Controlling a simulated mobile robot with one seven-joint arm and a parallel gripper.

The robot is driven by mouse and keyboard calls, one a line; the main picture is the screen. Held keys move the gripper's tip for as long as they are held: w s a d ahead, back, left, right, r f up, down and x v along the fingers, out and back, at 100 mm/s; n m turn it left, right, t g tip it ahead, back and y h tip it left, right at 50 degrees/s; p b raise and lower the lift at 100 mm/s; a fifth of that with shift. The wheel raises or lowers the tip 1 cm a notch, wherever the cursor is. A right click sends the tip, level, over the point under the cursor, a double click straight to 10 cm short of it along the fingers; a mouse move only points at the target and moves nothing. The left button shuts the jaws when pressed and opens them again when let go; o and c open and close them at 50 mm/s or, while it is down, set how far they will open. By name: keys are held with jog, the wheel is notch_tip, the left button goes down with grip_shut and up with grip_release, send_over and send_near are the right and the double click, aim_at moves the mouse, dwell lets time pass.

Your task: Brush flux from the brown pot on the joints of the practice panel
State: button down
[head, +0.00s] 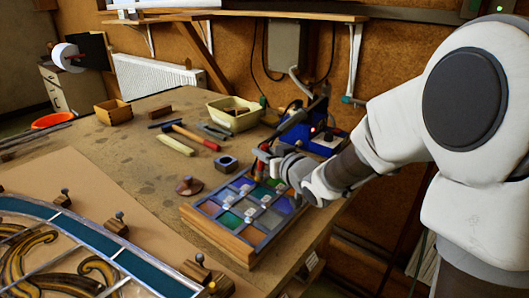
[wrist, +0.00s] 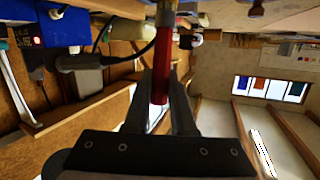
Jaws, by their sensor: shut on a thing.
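My gripper (head: 264,160) is over the back edge of the practice panel (head: 187,213), a wooden board set with coloured glass squares and pale joints. In the wrist view my gripper (wrist: 168,88) is shut on a red-handled tool (wrist: 160,72), which looks like the flux brush. Its metal collar points away from the palm; its tip is out of clear view. In the head view the red handle (head: 258,173) shows above the panel; I cannot tell whether it touches. A brown, round, knobbed object (head: 189,186), perhaps the brown pot, stands left of the panel.
A dark blue hexagonal block (head: 228,163) sits behind the panel. A red-handled hammer (head: 197,137), a cream tub (head: 235,114) and a blue powered unit (head: 328,142) lie farther back. A large leaded panel (head: 90,245) fills the front left.

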jog(key=shift+f+b, duration=0.4)
jog(key=shift+f, duration=0.05)
dwell(0.6)
dwell(0.6)
jog(key=shift+w+d, duration=0.3)
jog(key=shift+w, duration=0.1)
jog(key=shift+s+a+b, duration=0.35)
jog(key=shift+s+a, duration=0.25)
jog(key=shift+s, duration=0.2)
jog(key=shift+w+d, duration=0.1)
jog(key=shift+w, duration=0.05)
jog(key=shift+w+d+p, duration=0.4)
jog(key=shift+w+d, duration=0.1)
jog(key=shift+w, duration=0.15)
